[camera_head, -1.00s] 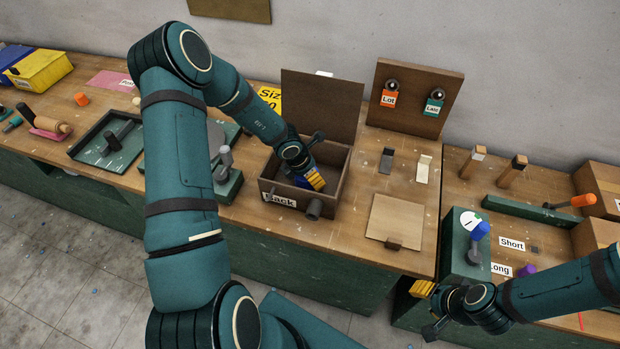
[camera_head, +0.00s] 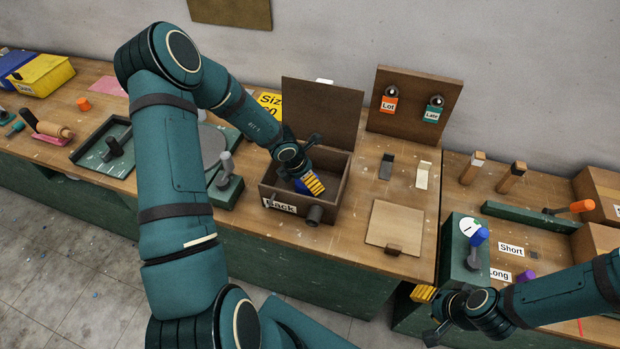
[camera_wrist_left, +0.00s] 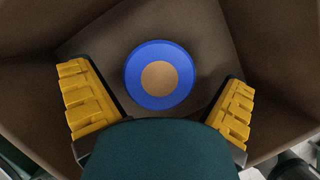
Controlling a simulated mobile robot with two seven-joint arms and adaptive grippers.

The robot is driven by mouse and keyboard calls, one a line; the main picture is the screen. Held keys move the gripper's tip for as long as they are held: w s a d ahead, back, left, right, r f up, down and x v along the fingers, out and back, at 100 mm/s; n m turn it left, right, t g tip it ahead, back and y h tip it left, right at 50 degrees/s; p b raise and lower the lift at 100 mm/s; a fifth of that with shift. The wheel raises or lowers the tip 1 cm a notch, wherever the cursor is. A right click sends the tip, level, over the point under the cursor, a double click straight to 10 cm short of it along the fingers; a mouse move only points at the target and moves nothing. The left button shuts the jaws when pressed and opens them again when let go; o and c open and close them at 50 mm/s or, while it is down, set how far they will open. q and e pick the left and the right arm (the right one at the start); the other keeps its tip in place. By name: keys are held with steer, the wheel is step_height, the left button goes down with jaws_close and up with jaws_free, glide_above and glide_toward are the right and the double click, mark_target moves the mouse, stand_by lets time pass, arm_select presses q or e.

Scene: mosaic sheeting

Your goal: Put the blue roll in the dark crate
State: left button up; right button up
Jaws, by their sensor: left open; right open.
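The blue roll (camera_wrist_left: 160,75) shows end-on in the left wrist view, a blue ring around a tan core. It lies against the brown inside of the dark crate (camera_wrist_left: 215,50). In the head view the open-topped dark crate (camera_head: 335,202) stands on the bench, and a little blue shows inside it beside my fingers. My left gripper (camera_head: 312,184) is at the crate's opening, its yellow fingers spread apart on either side of the roll, with no visible touch in the left wrist view. My right gripper (camera_head: 430,315) is open and empty at the lower right, in front of the bench edge.
A dark upright panel (camera_head: 322,108) stands behind the crate. A board with tags (camera_head: 412,105) is at the back right. A flat wooden square (camera_head: 394,226) lies right of the crate. A green fixture with a grey post (camera_head: 225,185) stands to its left.

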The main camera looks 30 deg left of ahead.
mark_target(298, 184)
arm_select(q)
steer(key=p+v, duration=0.2)
steer(key=v, duration=0.6)
steer(key=shift+s+r+p, duration=0.2)
steer(key=shift+r+p, duration=0.1)
steer(key=shift+r, duration=0.1)
steer(key=shift+s, duration=0.1)
